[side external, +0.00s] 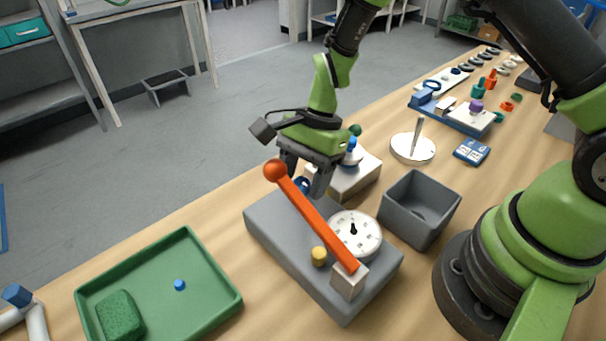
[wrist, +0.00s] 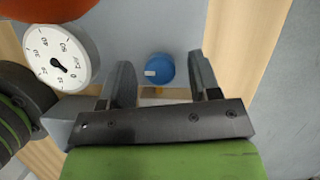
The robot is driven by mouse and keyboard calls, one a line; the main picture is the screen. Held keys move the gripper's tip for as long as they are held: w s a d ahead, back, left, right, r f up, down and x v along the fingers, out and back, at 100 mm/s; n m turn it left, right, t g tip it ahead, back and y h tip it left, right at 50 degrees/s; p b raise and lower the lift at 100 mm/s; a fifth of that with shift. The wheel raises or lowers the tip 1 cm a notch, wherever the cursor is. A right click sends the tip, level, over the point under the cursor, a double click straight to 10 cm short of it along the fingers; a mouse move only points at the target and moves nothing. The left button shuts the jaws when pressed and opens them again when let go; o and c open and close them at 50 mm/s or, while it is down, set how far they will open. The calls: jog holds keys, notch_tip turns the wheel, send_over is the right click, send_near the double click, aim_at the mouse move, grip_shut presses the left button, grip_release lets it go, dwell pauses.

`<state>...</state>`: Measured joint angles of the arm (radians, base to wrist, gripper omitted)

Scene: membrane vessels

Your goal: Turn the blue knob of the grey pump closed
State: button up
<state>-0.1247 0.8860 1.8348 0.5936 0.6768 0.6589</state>
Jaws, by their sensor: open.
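The grey pump (side external: 275,232) lies on the wooden table in the middle of the side view. Its blue knob (side external: 302,184) is at the far end, partly hidden by my fingers. In the wrist view the round blue knob (wrist: 160,69) shows a white mark towards its left edge. My gripper (side external: 304,178) points down over that end of the pump, open, with no object held. In the wrist view my fingertips (wrist: 160,66) lie to the left and right of the knob, with gaps on both sides. Whether the fingertips are level with it I cannot tell.
An orange lever (side external: 310,215) slants up over the pump beside its white dial (side external: 355,235) and a yellow knob (side external: 319,256). A grey open bin (side external: 440,215) stands at right. A green tray (side external: 215,265) stands at left. A beige box (side external: 360,178) stands behind my gripper.

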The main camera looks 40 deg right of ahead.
jog(key=v, duration=1)
jog(key=s+d+r+n+t+h, duration=0.15)
jog(key=s+r+n+t, duration=0.4)
jog(key=r, duration=0.65)
jog(key=s+d+r+n+t+h, duration=0.1)
jog(key=s+d+r+n+t, duration=0.1)
jog(key=s+n, duration=0.4)
jog(key=shift+s+r, duration=0.65)
jog(key=shift+s, duration=2.1)
jog(key=shift+d+n+t, duration=0.1)
jog(key=shift+n+t, duration=0.15)
